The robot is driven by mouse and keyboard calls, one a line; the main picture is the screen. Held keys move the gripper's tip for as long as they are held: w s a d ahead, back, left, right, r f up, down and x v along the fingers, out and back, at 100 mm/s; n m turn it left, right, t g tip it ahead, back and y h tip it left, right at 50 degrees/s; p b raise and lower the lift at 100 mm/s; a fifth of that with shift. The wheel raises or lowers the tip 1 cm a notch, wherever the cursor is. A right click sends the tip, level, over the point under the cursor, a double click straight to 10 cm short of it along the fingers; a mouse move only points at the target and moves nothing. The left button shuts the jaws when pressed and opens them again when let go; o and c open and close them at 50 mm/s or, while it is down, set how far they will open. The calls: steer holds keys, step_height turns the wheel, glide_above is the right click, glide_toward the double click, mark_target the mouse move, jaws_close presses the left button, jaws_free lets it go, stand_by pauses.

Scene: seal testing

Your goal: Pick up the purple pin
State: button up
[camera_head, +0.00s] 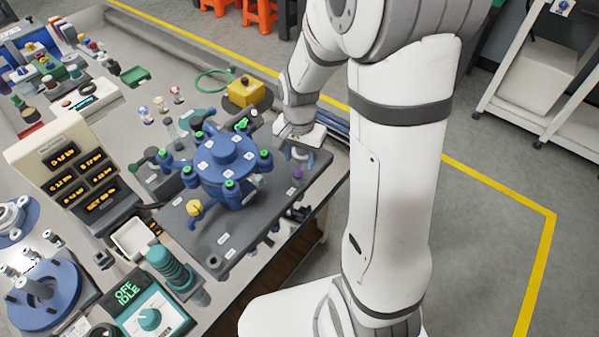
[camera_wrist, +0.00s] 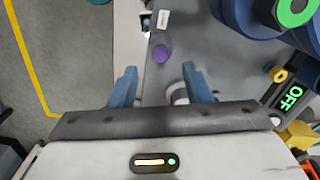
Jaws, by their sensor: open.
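The purple pin (camera_head: 297,174) stands on the dark grey plate near its right edge, beside the blue round fixture (camera_head: 228,165). In the wrist view its round purple top (camera_wrist: 161,54) shows from above, a little beyond the gap between my fingers. My gripper (camera_wrist: 158,76) is open and empty, its two blue fingers spread on either side of the gap. In the head view my gripper (camera_head: 298,152) hangs over the right edge of the plate, close to the pin and behind it. The pin's lower part is hard to make out.
The blue fixture with green-topped knobs stands left of the pin. A yellow box (camera_head: 245,91) stands behind the plate. A display panel (camera_head: 75,172) and a teal-edged OFF/IDLE box (camera_head: 150,312) are at the left and front. The bench edge lies close to the pin's right.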

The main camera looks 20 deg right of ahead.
mark_target(298, 170)
step_height(298, 170, down, 4)
steer(key=shift+a+f, duration=0.15)
steer(key=shift+c, duration=0.3)
jaws_close()
